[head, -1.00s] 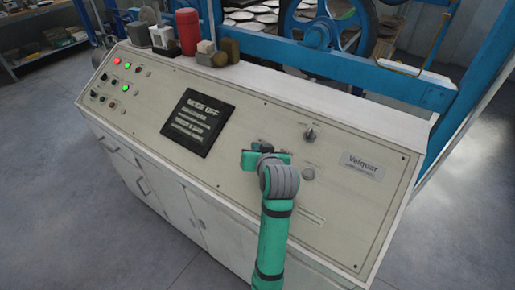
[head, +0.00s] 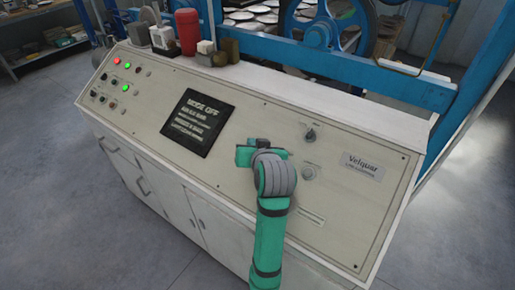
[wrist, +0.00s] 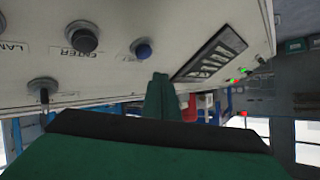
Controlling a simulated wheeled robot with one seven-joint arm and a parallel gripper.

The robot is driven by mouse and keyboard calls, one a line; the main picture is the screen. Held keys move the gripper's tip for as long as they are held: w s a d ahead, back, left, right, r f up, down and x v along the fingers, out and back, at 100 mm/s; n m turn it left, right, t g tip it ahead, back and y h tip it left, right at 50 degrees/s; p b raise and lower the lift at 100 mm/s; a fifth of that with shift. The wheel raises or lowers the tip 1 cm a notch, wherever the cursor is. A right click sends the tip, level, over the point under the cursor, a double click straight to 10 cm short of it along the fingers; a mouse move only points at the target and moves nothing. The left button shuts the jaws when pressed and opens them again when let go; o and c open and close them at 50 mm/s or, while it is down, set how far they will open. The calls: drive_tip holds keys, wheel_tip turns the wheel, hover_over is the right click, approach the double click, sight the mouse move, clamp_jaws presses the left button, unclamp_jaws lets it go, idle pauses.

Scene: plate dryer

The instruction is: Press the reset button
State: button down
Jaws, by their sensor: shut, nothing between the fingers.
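No label reading "reset" is legible in either view. The wrist view shows a blue button (wrist: 143,49) on the slanted panel, with an unreadable label beside it. A dark button (wrist: 84,38) labelled ENTER is to its left. My gripper (wrist: 160,82) is shut and empty, its green fingertips just below the blue button in that picture. Whether they touch the panel I cannot tell. In the head view my gripper (head: 246,155) is over the panel right of the screen (head: 199,122), and my wrist hides the buttons behind it.
The control panel (head: 240,180) also has a selector knob (head: 310,134), a round grey button (head: 308,172) and several small lights and switches at left. A red cylinder (head: 187,32) and small blocks stand on the top ledge. A blue machine frame (head: 330,65) rises behind.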

drive_tip(key=shift+s+a+r, duration=0.2)
drive_tip(key=shift+s+r, duration=0.05)
drive_tip(key=shift+r, duration=0.3)
drive_tip(key=shift+s+a+r, duration=0.15)
drive_tip(key=shift+s+r, duration=0.1)
drive_tip(key=shift+r, duration=0.3)
